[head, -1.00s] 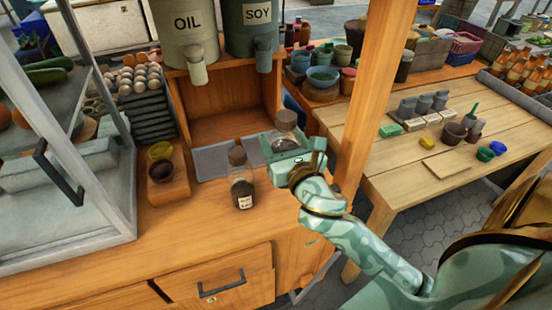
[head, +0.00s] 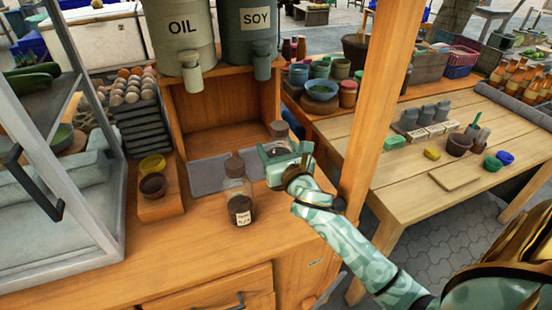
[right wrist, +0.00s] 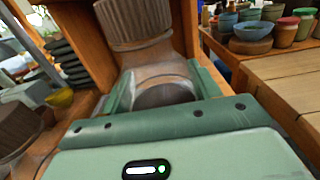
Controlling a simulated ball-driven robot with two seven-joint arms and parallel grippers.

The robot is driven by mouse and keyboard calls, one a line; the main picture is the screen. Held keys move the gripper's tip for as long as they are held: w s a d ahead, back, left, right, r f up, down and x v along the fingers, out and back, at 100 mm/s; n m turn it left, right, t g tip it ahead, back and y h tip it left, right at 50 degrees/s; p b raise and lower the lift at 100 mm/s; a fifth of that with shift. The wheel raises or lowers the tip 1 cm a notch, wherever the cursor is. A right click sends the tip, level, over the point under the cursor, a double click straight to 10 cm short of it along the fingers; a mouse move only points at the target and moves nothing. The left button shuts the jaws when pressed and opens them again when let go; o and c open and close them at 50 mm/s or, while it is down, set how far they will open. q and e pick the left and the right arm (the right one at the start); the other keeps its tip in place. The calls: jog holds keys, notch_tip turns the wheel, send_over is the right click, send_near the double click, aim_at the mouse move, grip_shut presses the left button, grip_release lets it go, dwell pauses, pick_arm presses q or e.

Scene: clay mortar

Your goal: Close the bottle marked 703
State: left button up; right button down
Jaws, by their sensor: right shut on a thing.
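A clear glass bottle with a dark filling, a pale label and a brown cap (head: 238,205) stands upright on the wooden counter. Its label is too small to read. A second glass bottle (right wrist: 165,88) is behind it and to its right, with a ribbed brown cap (right wrist: 135,22) at its top. My right gripper (head: 287,165) is shut around this second bottle's glass, below the cap. The gripper hides most of that bottle and any label, so I cannot tell which bottle is 703. The front bottle's cap shows at the left edge of the right wrist view (right wrist: 15,130). My left gripper is not in view.
A grey mat (head: 208,175) lies behind the bottles, under the oil (head: 182,40) and soy (head: 255,40) dispensers. A wooden post (head: 368,110) rises just right of my right gripper. A stand with small bowls (head: 155,187) is at left. The counter's front is clear.

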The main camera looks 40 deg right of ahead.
jog(key=shift+w+d+f+b, duration=0.15)
jog(key=shift+f+b, duration=0.5)
jog(key=shift+f, duration=0.4)
jog(key=shift+w+a+f+b, duration=0.1)
jog(key=shift+f+b, duration=0.5)
jog(key=shift+f, duration=0.45)
jog(key=shift+c, duration=1.9)
grip_release()
jog(key=shift+r, duration=0.2)
jog(key=p+v, duration=0.1)
jog(key=v, duration=1.1)
jog(key=shift+p, duration=0.35)
